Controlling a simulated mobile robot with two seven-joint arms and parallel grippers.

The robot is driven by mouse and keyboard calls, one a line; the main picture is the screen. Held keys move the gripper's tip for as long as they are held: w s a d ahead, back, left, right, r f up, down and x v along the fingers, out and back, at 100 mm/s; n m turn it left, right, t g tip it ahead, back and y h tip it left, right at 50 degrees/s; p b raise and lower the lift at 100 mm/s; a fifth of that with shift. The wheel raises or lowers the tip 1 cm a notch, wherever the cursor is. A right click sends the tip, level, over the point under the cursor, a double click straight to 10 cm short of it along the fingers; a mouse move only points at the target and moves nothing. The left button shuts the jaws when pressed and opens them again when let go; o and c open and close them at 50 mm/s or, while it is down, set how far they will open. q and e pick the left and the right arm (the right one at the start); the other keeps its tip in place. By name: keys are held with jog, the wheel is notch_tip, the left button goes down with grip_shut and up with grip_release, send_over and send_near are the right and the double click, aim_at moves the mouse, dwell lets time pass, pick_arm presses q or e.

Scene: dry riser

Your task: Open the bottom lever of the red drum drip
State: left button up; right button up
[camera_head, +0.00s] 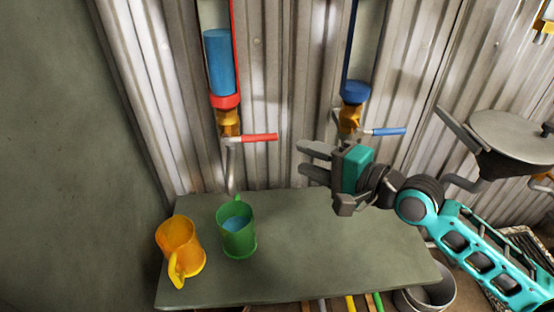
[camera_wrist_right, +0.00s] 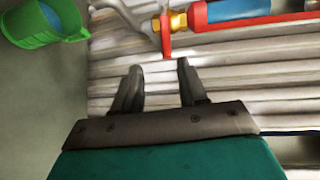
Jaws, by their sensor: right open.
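The red drum drip stands on the left of the wall in the head view. It has a clear tube with blue liquid (camera_head: 219,62), a red collar (camera_head: 225,101) and a brass valve (camera_head: 229,122). Its bottom red lever (camera_head: 260,137) points sideways to the right; in the right wrist view the lever (camera_wrist_right: 166,40) shows just beyond the fingertips. A grey spout (camera_head: 231,165) hangs above a green mug (camera_head: 237,230) holding blue liquid. My right gripper (camera_head: 308,160) is open and empty, right of and below the lever, apart from it. My left gripper is not in view.
A second riser with a blue collar (camera_head: 354,92) and blue lever (camera_head: 388,131) stands behind my right gripper. A yellow mug (camera_head: 180,246) sits left on the table (camera_head: 330,255). A grey pan-like fixture (camera_head: 515,138) is at right. The table's right half is clear.

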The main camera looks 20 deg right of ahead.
aim_at(264, 139)
jog(key=shift+m, duration=0.4)
jog(key=x, duration=0.3)
jog(key=b+x, duration=0.1)
jog(key=x, duration=0.3)
jog(key=b+x, duration=0.1)
jog(key=x, duration=0.3)
jog(key=shift+w+a+r, duration=0.15)
jog(key=shift+a+r, duration=0.05)
jog(key=shift+r, duration=0.15)
jog(key=shift+w+a+b, duration=0.25)
jog(key=shift+w+b, duration=0.05)
jog(key=shift+w, duration=0.15)
jog(key=shift+w+a, duration=0.1)
jog(key=c, duration=0.5)
jog(key=shift+c, duration=1.2)
grip_shut()
